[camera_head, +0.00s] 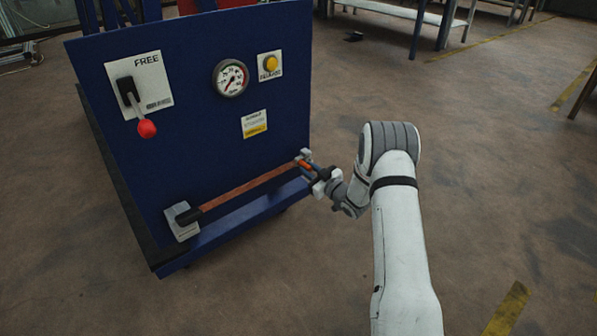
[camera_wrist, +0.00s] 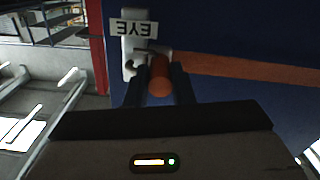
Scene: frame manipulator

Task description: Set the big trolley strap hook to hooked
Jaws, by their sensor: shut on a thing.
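The big blue trolley (camera_head: 185,130) stands left of my arm. An orange strap (camera_head: 245,188) runs along its lower panel from a grey-white block (camera_head: 183,221) on the left to the right edge. My gripper (camera_head: 312,172) is at the strap's right end, its fingers on both sides of an orange cylindrical hook handle (camera_wrist: 160,76). In the wrist view, a white plate (camera_wrist: 131,58) labelled EYE is just beyond the handle, with a dark metal hook part beside it. I cannot tell whether the hook is seated in the eye.
The panel also carries a lever with a red knob (camera_head: 146,129) marked FREE, a round gauge (camera_head: 230,78) and a yellow button (camera_head: 270,64). The floor right of the trolley is open. Tables (camera_head: 400,12) stand at the back.

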